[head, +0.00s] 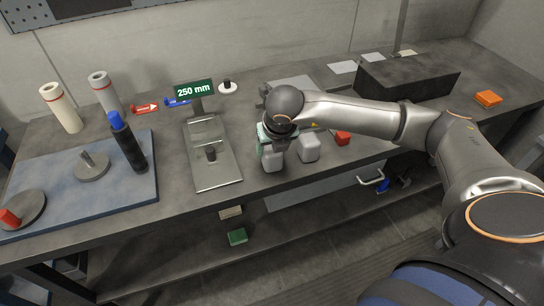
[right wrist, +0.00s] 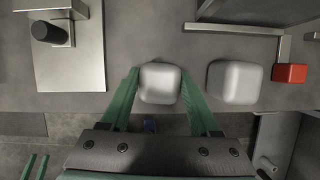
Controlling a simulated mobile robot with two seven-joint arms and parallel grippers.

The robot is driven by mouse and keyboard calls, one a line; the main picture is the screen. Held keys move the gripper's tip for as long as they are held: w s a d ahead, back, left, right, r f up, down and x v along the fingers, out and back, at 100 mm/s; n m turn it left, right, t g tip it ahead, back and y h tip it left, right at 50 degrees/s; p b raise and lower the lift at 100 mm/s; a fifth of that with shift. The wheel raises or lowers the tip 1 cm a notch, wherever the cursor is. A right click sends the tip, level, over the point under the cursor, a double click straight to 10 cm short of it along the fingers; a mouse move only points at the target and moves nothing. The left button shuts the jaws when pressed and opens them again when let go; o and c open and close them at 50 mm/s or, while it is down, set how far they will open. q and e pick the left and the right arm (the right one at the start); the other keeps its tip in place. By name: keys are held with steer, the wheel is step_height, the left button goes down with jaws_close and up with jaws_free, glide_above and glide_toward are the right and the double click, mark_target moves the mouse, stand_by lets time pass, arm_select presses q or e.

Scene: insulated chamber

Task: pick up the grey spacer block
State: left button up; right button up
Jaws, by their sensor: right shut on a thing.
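A light grey block with rounded edges, which I take as the grey spacer block (head: 272,160), is near the front edge of the workbench. In the right wrist view this block (right wrist: 160,83) sits between the green fingers of my right gripper (right wrist: 162,98), which is shut on it. In the head view the right gripper (head: 272,143) comes down over it from above and hides its upper part. I cannot tell whether the block touches the bench. A second, similar pale grey block (head: 309,149) stands just to the right, apart from the fingers. My left gripper is out of view.
A red cube (head: 343,138) lies right of the second block. A metal stand (head: 214,178) with a "250 mm" sign (head: 195,89) is to the left. A blue mat (head: 125,190) bears a dark blue-capped bottle (head: 127,145).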

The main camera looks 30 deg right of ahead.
jaws_close()
steer(key=shift+r, duration=0.1)
